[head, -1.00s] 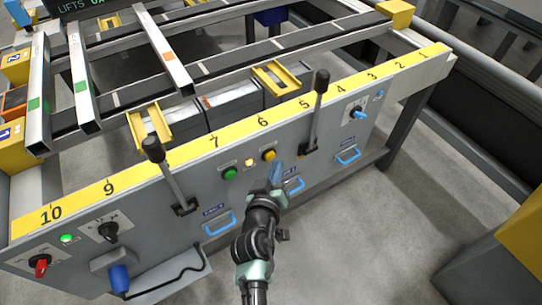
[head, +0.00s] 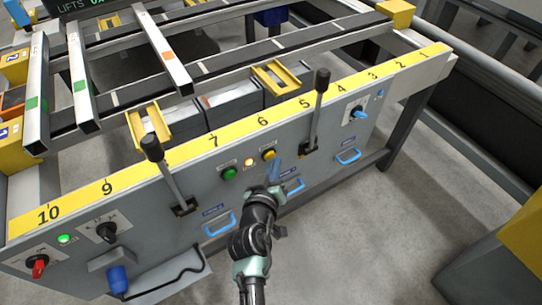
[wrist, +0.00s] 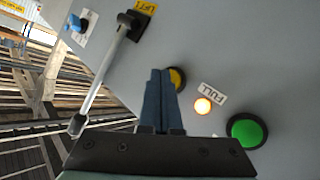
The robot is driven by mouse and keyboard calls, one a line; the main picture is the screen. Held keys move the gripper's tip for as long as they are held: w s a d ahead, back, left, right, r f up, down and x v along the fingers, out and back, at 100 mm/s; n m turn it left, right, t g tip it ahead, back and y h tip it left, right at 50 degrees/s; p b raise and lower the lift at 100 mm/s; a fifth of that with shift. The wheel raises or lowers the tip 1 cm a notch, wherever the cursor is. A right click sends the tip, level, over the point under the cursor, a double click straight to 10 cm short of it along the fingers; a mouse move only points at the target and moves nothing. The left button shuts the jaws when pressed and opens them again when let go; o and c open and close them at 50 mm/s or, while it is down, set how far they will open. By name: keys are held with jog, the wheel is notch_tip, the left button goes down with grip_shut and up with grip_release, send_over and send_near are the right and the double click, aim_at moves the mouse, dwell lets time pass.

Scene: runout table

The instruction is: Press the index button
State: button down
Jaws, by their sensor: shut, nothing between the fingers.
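A round yellow button (head: 268,155) and a round green button (head: 229,173) sit on the grey front panel (head: 330,135), with a small lit lamp between them. Their labels are too small to read, so I cannot tell which is the index button. My gripper (head: 276,167) is shut and empty, its blue fingers just below and right of the yellow button. In the wrist view the finger tips (wrist: 160,74) overlap the left part of the yellow button (wrist: 179,78). I cannot tell whether they touch it. The green button (wrist: 247,131) is clear to the right.
The lit lamp (wrist: 202,106) is marked FULL. Black-knobbed levers stand either side of the buttons, one at right (head: 316,110) and one at left (head: 168,175). Blue handles (head: 294,187) lie below. A numbered yellow strip (head: 235,142) runs along the table edge. Free floor lies at front right.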

jog(key=shift+w+a+b, duration=0.35)
jog(key=shift+w, duration=0.05)
dwell(0.4)
jog(key=shift+r, duration=0.1)
jog(key=shift+s+d+p, duration=0.5)
jog(key=shift+s+d, duration=0.1)
jog(key=shift+s, duration=0.15)
jog(key=s+d+p, duration=0.1)
jog(key=s, duration=0.1)
jog(key=s+d+p, duration=0.1)
jog(key=s+d, duration=0.1)
jog(key=shift+p, duration=0.3)
dwell(0.9)
